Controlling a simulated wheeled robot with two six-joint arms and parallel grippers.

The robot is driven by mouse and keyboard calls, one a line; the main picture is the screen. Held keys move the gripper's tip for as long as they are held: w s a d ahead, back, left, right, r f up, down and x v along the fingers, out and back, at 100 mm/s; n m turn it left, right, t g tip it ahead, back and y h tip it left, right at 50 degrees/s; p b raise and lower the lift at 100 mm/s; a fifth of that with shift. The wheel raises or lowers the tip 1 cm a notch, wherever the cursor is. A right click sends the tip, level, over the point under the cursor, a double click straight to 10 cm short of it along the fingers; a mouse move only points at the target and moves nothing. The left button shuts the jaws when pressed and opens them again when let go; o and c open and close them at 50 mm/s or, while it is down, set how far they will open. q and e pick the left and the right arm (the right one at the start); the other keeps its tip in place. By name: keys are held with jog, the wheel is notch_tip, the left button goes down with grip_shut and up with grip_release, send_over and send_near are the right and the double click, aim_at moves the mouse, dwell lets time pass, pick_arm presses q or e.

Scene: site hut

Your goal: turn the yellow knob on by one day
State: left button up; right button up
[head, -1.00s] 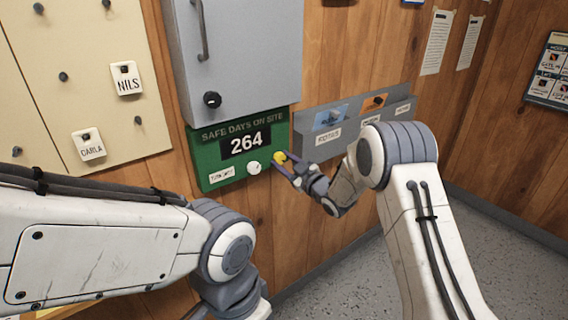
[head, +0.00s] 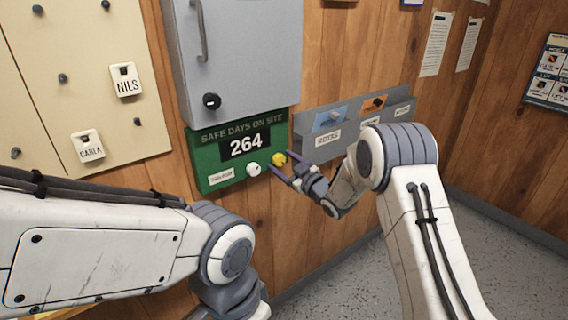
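The green board (head: 212,163) on the wall reads "SAFE DAYS ON SITE" and its display (head: 246,144) shows 264. The yellow knob (head: 278,159) sits at the board's lower right, beside a white knob (head: 253,169). My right gripper (head: 281,165) is at the yellow knob with its two fingers spread apart, one below and left of the knob, one to its right. I cannot tell whether a finger touches it. My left arm comes in at the lower left; its gripper is out of view.
A grey cabinet (head: 245,60) with a black knob hangs directly above the board. A grey rack (head: 350,138) with labelled pockets is to the right. A cream board (head: 85,60) with pegs and name tags is at left. Grey floor (head: 360,270) is open below.

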jog(key=shift+s+d, duration=0.1)
jog(key=b+v, duration=0.1)
jog(key=v, duration=0.9)
jog(key=s+a+r+m+g+h+p, duration=0.1)
jog(key=s+a+r+g+h+p, duration=0.15)
jog(key=s, duration=0.35)
jog(key=s+a+r+m+g+h+p, duration=0.1)
jog(key=s+a+m+g+h+p, duration=0.15)
jog(key=s+h, duration=0.2)
jog(key=s+d+r+g+h+p, duration=0.1)
jog(key=s+g, duration=0.3)
jog(key=s, duration=1.1)
jog(key=s+d+r+g+h+p, duration=0.1)
jog(key=s+g, duration=0.4)
jog(key=s, duration=1)
jog(key=shift+s+d+r+m+g+h+p, duration=0.25)
jog(key=shift+d+r+m+g+h+p, duration=0.1)
jog(key=shift+d+r+p, duration=0.4)
